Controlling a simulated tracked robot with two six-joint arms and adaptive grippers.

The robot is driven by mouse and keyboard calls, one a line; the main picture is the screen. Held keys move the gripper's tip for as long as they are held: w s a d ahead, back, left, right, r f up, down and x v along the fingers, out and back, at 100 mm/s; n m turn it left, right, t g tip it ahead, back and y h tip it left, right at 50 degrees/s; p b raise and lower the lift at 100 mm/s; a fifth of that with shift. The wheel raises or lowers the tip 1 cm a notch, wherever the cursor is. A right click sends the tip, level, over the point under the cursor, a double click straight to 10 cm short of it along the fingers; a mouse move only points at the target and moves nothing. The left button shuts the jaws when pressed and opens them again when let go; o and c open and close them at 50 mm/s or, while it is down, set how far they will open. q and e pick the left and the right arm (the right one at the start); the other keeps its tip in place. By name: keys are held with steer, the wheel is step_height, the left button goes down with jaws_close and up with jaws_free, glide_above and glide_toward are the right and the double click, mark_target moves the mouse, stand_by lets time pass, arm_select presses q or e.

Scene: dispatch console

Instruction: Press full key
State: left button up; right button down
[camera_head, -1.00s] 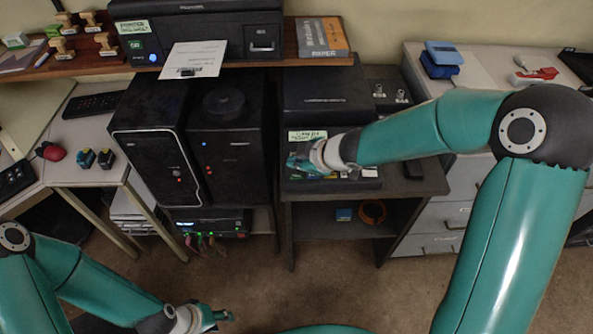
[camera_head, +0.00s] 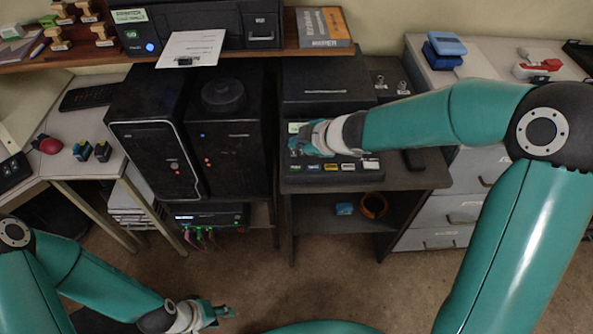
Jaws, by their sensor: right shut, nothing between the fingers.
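A dark device (camera_head: 330,88) stands on the small dark desk, with a row of coloured keys (camera_head: 348,166) along its front edge. The keys' labels are too small to read, so I cannot tell which is the full key. My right gripper (camera_head: 302,138) is shut and empty, over the left part of the key panel. It hides some of the panel, and I cannot tell whether it touches a key. My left gripper (camera_head: 222,313) is low at the bottom, over the floor and away from the desk; its fingers are too small to judge.
Two black computer towers (camera_head: 150,130) stand left of the device. A printer (camera_head: 205,25) with a sheet of paper sits on the shelf above. White drawers (camera_head: 460,205) stand at right. Open floor lies in front.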

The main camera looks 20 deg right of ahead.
mark_target(298, 169)
arm_select(q)
step_height(298, 169, down, 6)
steer(key=b, duration=0.5)
steer(key=shift+f+b, duration=0.25)
steer(key=shift+b, duration=0.05)
arm_select(e)
step_height(298, 169, down, 6)
steer(key=shift+f, duration=0.25)
stand_by(0.4)
arm_select(q)
steer(key=shift+f, duration=0.3)
arm_select(e)
steer(key=shift+f, duration=0.35)
arm_select(q)
steer(key=shift+f+b, duration=0.35)
steer(key=shift+b, duration=0.25)
arm_select(e)
steer(key=shift+f, duration=0.35)
arm_select(q)
steer(key=shift+r, duration=0.15)
arm_select(e)
steer(key=shift+r, duration=0.1)
arm_select(q)
steer(key=shift+r+p, duration=0.7)
steer(key=shift+p, duration=0.1)
arm_select(e)
steer(key=shift+r, duration=0.7)
